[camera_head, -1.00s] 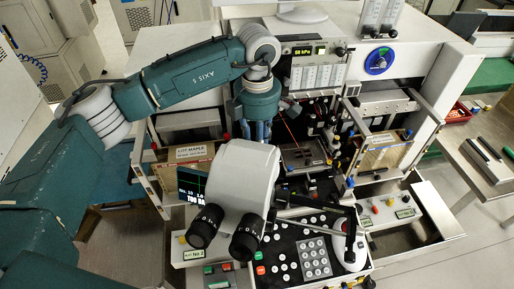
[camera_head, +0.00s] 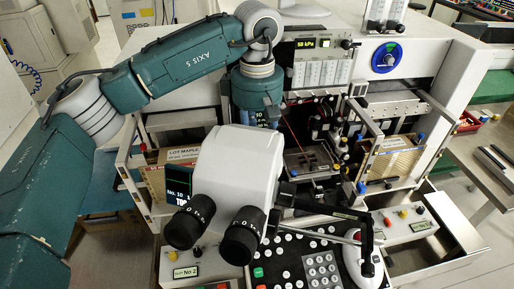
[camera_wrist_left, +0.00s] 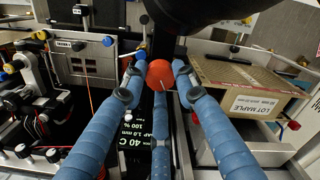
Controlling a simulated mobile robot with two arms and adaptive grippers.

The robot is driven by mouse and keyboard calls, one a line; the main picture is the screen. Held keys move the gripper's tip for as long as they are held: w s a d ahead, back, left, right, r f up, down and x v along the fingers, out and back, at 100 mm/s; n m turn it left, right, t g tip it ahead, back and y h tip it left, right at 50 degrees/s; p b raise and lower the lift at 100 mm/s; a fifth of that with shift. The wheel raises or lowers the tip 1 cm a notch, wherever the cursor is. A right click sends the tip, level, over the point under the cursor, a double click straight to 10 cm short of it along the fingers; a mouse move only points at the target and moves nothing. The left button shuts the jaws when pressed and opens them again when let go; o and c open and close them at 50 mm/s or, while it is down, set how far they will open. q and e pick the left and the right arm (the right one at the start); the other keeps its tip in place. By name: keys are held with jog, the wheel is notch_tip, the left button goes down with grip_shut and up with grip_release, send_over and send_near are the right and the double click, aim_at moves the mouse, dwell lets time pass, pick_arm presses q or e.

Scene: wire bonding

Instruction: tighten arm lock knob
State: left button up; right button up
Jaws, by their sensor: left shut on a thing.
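The arm lock knob appears to be the round red-orange knob (camera_wrist_left: 159,74) in the left wrist view. My left gripper (camera_wrist_left: 158,82) is shut on it, with blue fingers on its left and right and a third finger below it. A thin light pin or line crosses the knob's lower front. In the head view my left gripper (camera_head: 262,122) points down behind the white microscope head (camera_head: 240,160), which hides its fingertips and the knob. My right gripper is in neither view.
The microscope's two black eyepieces (camera_head: 214,230) face the front. A cardboard LOT MAPLE box (camera_wrist_left: 245,85) stands close to the fingers. A keypad panel (camera_head: 300,262) and a white mouse-shaped control (camera_head: 362,262) lie in front. Machine rails and frames crowd the work area.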

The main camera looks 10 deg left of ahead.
pick_arm(q)
jog(key=shift+m, duration=0.5)
jog(key=shift+r, duration=0.1)
jog(key=o, duration=1.2)
jog(key=shift+c, duration=0.2)
notch_tip(320, 180, up, 12)
jog(key=shift+r, duration=0.1)
